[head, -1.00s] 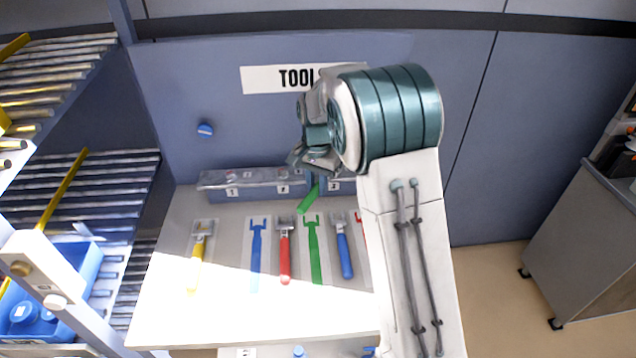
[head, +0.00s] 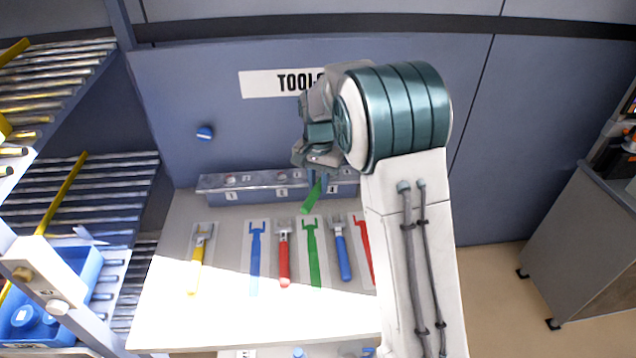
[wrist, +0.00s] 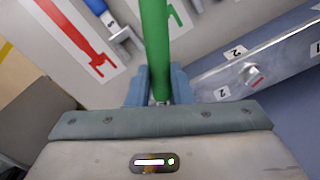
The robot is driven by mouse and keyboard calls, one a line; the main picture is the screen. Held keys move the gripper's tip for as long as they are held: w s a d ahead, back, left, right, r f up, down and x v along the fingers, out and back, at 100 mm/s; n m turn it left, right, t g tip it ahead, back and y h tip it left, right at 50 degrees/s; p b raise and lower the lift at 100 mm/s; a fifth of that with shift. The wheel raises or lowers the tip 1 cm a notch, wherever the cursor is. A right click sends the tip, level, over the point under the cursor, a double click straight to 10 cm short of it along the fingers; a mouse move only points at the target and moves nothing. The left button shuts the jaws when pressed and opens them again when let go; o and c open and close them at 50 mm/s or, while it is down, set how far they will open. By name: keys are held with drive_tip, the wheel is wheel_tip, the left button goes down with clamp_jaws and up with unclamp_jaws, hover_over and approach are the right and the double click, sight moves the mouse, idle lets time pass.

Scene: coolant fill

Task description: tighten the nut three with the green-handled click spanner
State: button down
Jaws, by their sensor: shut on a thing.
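My gripper (head: 318,177) is shut on the green-handled click spanner (head: 312,196), at the right part of the nut rail (head: 262,193). In the wrist view the green handle (wrist: 155,45) rises from between my fingers (wrist: 160,88). The spanner's head is hidden by the gripper, so I cannot tell if it sits on a nut. The label 3 (head: 333,187) shows just right of the gripper; nut three itself is not clearly seen. Nut two (wrist: 253,74) shows on the rail beside its label 2 in the wrist view.
A yellow spanner (head: 197,260), a red spanner (head: 284,260) and a blue spanner (head: 343,255) lie on the table. A blue knob (head: 205,133) is on the back panel. Roller racks stand left.

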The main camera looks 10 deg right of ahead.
drive_tip(key=shift+r+p, duration=1.35)
drive_tip(key=shift+r, duration=0.75)
